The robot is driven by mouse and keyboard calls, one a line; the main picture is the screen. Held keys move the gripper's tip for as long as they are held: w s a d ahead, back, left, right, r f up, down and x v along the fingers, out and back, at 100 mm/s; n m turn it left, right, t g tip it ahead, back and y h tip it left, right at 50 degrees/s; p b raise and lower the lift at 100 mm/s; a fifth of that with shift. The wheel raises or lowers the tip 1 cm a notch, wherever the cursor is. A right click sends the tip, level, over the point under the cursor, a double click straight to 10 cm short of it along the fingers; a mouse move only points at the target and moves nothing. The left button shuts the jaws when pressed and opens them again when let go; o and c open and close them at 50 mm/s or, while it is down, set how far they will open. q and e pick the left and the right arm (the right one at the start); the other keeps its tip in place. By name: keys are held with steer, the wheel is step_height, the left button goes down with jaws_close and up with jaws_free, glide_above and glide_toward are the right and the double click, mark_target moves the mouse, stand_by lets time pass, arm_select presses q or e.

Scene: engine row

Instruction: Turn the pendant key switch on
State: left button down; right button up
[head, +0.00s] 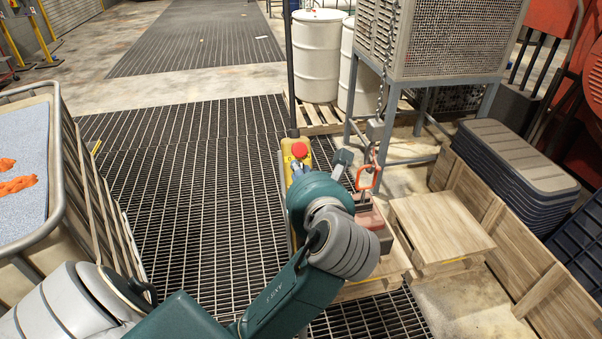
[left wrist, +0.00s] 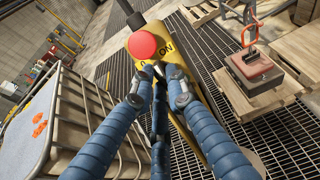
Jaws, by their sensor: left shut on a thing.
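The yellow pendant (head: 289,150) hangs on a dark cable, with a red mushroom button (head: 299,149) on its face. In the left wrist view the pendant (left wrist: 184,38) shows the red button (left wrist: 142,45) and an "ON" mark beside the key switch. My left gripper (left wrist: 160,70) has its blue fingertips at the key switch, just below the red button, shut on the key. The key is mostly hidden between the fingertips, so its angle cannot be told. In the head view my left arm covers the lower pendant. My right gripper is not in view.
A wire-caged tote (head: 58,160) with blue contents and orange pieces stands left. A red block with a lifting shackle (head: 368,215) sits close right of the arm on a pallet. Grating is open behind.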

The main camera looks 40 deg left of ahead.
arm_select(q)
steer(key=shift+m, duration=0.6)
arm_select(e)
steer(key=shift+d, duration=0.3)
arm_select(q)
steer(key=c, duration=1.9)
jaws_free()
steer(key=shift+o, duration=0.9)
steer(key=shift+w+a+f, duration=0.1)
steer(key=shift+w+a, duration=0.05)
